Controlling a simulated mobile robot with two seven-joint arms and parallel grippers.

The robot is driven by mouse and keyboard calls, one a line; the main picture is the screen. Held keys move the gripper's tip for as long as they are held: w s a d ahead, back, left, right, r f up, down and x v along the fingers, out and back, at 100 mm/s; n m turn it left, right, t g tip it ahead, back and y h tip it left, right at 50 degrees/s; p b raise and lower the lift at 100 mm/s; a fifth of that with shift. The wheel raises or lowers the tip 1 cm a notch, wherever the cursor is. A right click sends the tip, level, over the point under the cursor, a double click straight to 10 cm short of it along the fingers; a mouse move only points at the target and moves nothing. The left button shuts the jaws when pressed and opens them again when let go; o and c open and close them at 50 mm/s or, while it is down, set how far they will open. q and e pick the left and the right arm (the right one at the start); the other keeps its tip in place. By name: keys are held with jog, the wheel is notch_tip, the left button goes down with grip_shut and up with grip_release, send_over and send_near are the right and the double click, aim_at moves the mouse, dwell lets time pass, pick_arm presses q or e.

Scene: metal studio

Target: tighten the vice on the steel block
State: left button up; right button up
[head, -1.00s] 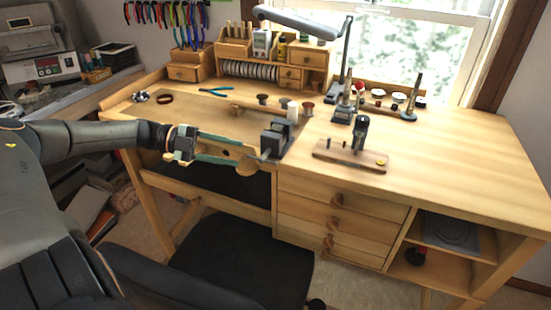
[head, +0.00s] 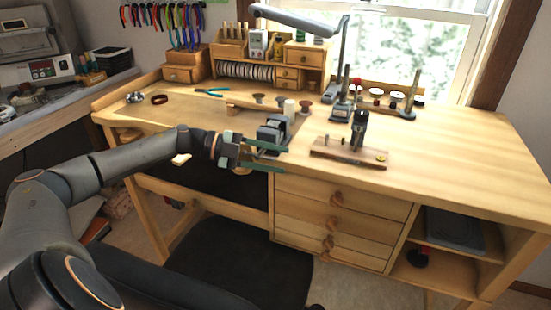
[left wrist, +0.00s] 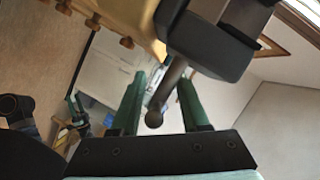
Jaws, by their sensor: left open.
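The vice (head: 273,133) is a dark grey metal body at the front edge of the wooden bench, left of the drawers. In the left wrist view its dark body (left wrist: 207,42) fills the top, and a bar with a ball end (left wrist: 154,118) reaches down between my fingers. My left gripper (head: 284,160) is open at the front of the vice, with one green finger on each side of the bar; it also shows in the left wrist view (left wrist: 160,82). I cannot make out the steel block. My right gripper is out of view.
A wooden board with a dark upright tool (head: 358,130) stands right of the vice. Several spools (head: 282,101) stand behind it. A lamp (head: 342,70) rises further back. A dark chair (head: 225,255) is below the bench front. The bench's right side is clear.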

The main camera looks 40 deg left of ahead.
pick_arm(q)
jog(key=shift+w+d, duration=0.1)
jog(key=shift+d, duration=0.05)
grip_shut()
dwell(0.4)
jog(key=shift+r, duration=0.1)
